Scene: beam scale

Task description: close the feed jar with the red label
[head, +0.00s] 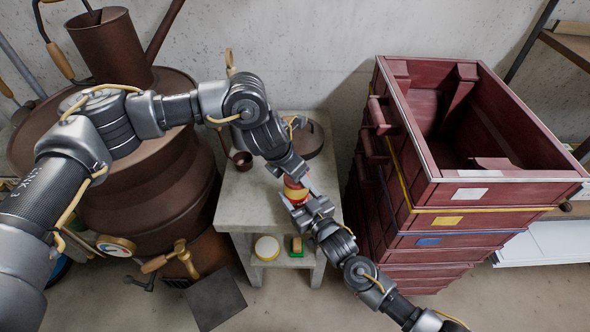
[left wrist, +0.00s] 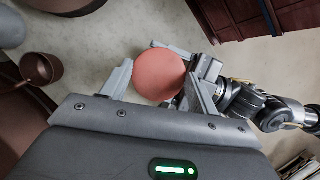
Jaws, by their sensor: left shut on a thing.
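The feed jar (head: 296,194) stands at the front right of the stone table, small in the head view, with red and yellowish bands. Its round orange-red lid (left wrist: 147,75) shows from above in the left wrist view and hides the jar beneath. My left gripper (head: 294,181) comes from above and is shut on the lid, one finger on each side; it also shows in the left wrist view (left wrist: 160,86). My right gripper (head: 303,204) reaches in from the lower right, its fingers around the jar's body. Whether lid and jar touch is hidden.
The stone table (head: 243,210) also holds a dark round lidded pan (head: 308,140) and a small brown cup (head: 242,160). Stacked red crates (head: 445,222) stand right, a brown boiler (head: 140,190) left.

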